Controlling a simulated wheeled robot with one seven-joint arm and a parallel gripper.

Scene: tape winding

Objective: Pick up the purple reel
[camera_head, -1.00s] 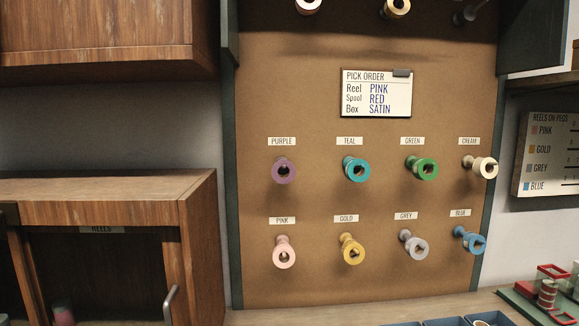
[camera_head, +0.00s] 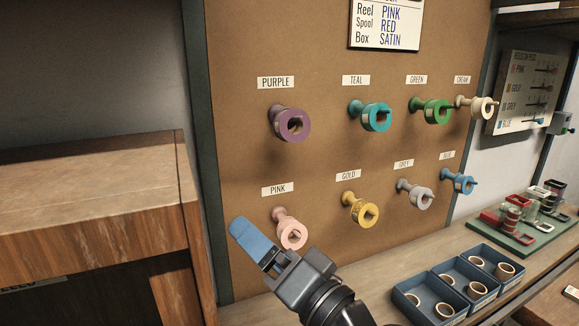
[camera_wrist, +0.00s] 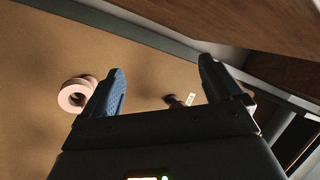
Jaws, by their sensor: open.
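The purple reel (camera_head: 282,122) hangs on its peg under the PURPLE label (camera_head: 276,82), at the upper left of the brown board in the head view. My gripper (camera_head: 254,247) is below it and a little left, near the pink reel (camera_head: 292,236), and is apart from the purple reel. In the wrist view my gripper (camera_wrist: 161,75) has its two blue fingers spread, with nothing held. The pink reel (camera_wrist: 70,100) shows left of the fingers there. A small dark thing beside a white label (camera_wrist: 191,99) shows between the fingers; I cannot tell whether it is the purple reel.
Teal (camera_head: 376,118), green (camera_head: 432,111), gold (camera_head: 360,210) and grey (camera_head: 416,195) reels hang to the right. A wooden cabinet (camera_head: 90,200) stands close on the left. Blue trays (camera_head: 430,300) lie on the counter. The board between the rows is clear.

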